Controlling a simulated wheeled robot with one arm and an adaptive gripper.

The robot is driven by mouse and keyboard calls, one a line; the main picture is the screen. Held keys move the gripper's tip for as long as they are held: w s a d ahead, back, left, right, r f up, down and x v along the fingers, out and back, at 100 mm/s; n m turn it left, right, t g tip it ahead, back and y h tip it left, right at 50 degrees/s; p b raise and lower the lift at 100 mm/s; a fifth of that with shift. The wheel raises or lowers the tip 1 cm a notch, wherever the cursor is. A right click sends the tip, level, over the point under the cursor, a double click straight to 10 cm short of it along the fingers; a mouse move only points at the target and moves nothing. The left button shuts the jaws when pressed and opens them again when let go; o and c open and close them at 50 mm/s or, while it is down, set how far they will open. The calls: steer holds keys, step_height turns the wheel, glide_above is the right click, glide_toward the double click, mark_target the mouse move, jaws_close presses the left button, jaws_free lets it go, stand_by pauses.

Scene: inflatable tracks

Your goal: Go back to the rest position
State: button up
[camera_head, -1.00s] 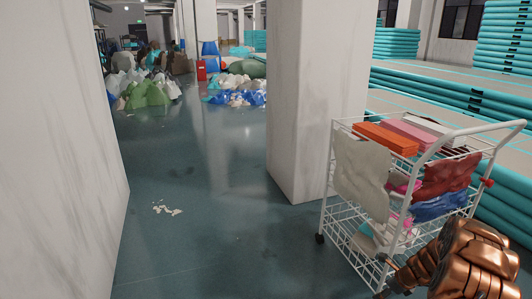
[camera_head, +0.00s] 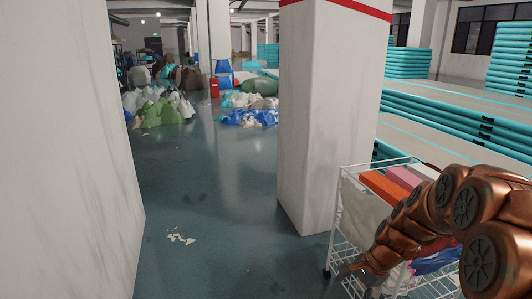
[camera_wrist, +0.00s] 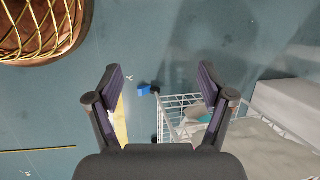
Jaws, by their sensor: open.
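My gripper (camera_wrist: 160,82) is open and empty in the wrist view, with its two dark fingers spread wide. Below them show the floor and one corner of a white wire cart (camera_wrist: 182,101). In the head view my copper arm reaches down from the right edge across the cart (camera_head: 346,205). The gripper (camera_head: 355,272) is low, by the cart's left side. I cannot tell there whether it touches the cart. The arm hides much of the cart's right part and its load.
Orange and pink boxes (camera_head: 384,187) lie on the cart. A white pillar (camera_head: 325,110) stands just behind it, and a white wall (camera_head: 65,160) is at the left. Clear floor (camera_head: 220,200) runs between them to heaped bags (camera_head: 160,108). Teal inflatable tracks (camera_head: 450,115) lie at the right.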

steer(key=s+a+r+n+g+h+p, duration=0.1)
steer(key=s+a+r+n+p, duration=0.3)
steer(key=s+r, duration=0.45)
steer(key=s+a+r+n+g+h+p, duration=0.1)
steer(key=s+r+n+p, duration=0.3)
steer(key=s+r+p, duration=0.45)
steer(key=s+d+r+n+g+h+p, duration=0.1)
steer(key=s+r+n+p, duration=0.4)
steer(key=s+r, duration=0.8)
steer(key=shift+s+d+n+h+p, duration=0.3)
steer(key=shift+s+n+h+p, duration=0.15)
steer(key=shift+p, duration=0.55)
steer(key=shift+c, duration=0.2)
